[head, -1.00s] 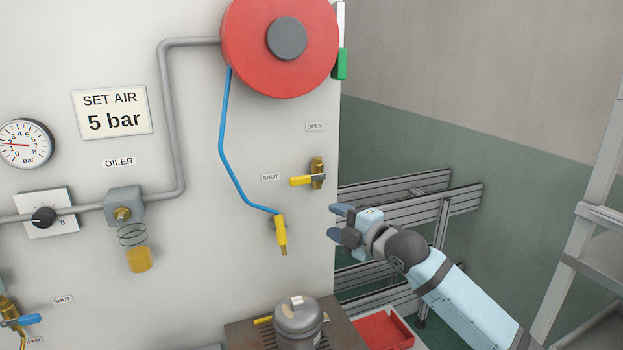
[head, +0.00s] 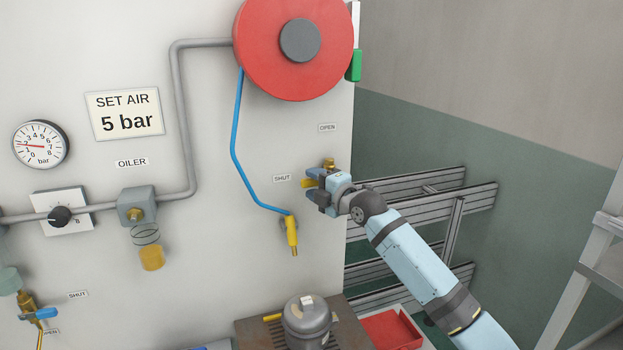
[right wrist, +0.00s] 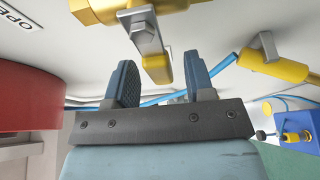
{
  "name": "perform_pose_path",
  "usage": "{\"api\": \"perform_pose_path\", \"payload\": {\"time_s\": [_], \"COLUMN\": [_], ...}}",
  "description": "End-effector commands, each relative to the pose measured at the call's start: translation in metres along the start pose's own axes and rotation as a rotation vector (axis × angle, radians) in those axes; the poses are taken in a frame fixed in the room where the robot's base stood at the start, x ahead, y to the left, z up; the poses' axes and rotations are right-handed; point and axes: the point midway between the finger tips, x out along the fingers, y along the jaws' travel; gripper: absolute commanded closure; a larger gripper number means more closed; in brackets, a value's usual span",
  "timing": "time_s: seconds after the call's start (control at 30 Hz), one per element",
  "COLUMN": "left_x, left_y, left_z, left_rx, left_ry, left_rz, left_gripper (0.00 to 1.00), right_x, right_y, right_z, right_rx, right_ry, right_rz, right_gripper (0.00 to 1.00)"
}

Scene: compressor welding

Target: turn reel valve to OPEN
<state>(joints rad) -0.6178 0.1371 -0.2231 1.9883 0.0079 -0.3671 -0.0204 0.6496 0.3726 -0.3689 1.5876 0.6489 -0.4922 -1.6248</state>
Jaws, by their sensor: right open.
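The reel valve has a brass body (head: 329,162) on the panel near its right edge, and a yellow handle (head: 307,184) pointing left toward the SHUT label (head: 282,178). The OPEN label (head: 327,127) is above the valve. My right gripper (head: 312,182) is at the handle and partly covers it and the lower valve. In the right wrist view my right gripper (right wrist: 160,68) has its fingers apart, with the handle's yellow end (right wrist: 158,68) showing between or just beyond them; I cannot tell whether they touch it. My left gripper is not in view.
The red hose reel (head: 260,55) is above the valve. Its blue hose (head: 237,150) runs down to a yellow nozzle (head: 292,232) left of my gripper. A grey rail frame (head: 470,200) stands right of the panel. A compressor (head: 307,322) sits below.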

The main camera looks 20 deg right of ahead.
Motion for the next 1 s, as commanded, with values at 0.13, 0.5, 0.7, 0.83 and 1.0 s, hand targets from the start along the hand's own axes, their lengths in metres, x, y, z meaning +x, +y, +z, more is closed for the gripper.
{"api": "perform_pose_path", "payload": {"time_s": [0.13,0.5,0.7,0.83,1.0], "left_x": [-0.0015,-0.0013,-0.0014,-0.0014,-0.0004], "left_y": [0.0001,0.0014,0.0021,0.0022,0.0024], "left_z": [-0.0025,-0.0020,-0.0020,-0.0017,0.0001], "left_rx": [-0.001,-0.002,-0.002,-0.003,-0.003], "left_ry": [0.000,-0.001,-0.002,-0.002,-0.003], "left_rz": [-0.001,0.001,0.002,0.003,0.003], "left_gripper": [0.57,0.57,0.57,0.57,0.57], "right_x": [0.0108,0.0126,0.0125,0.0124,0.0124], "right_y": [0.0007,-0.0005,-0.0005,-0.0006,0.0003], "right_z": [-0.0004,-0.0001,-0.0001,-0.0001,-0.0001], "right_rx": [0.000,0.000,0.000,0.001,0.024], "right_ry": [0.000,0.000,0.000,0.000,0.000], "right_rz": [0.000,-0.001,-0.001,0.000,0.009], "right_gripper": [0.51,0.65,1.00,1.00,1.00]}}
